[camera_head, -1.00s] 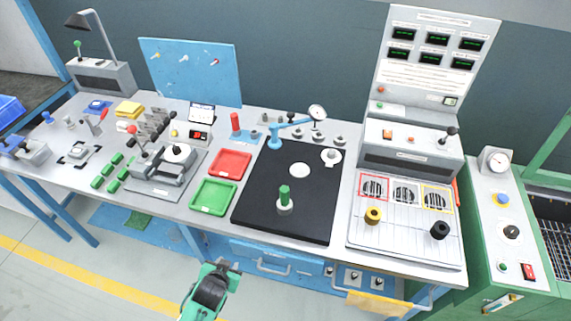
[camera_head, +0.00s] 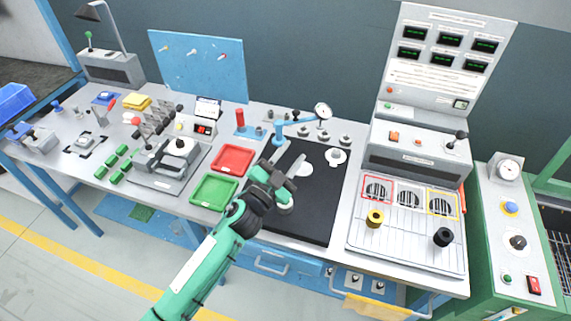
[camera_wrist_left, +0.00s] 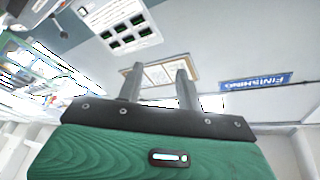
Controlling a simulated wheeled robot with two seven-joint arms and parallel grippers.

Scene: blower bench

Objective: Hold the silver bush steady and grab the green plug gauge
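The silver bush (camera_head: 286,209) stands on the black mat (camera_head: 318,222), partly behind my left gripper in the head view. The green plug gauge is almost wholly hidden there by the gripper; I cannot make out its outline. My left gripper (camera_head: 289,161) is over the mat, above and in front of the bush as the head camera sees it. In the left wrist view its two grey fingers (camera_wrist_left: 159,88) are apart with nothing between them. That view faces the wall and instrument panel, so neither bush nor gauge shows there. My right gripper is not in view.
A red tray (camera_head: 233,171) and a green tray (camera_head: 194,201) lie left of the mat. A blue stand with a dial gauge (camera_head: 322,110) rises behind it. The mat's front right is clear.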

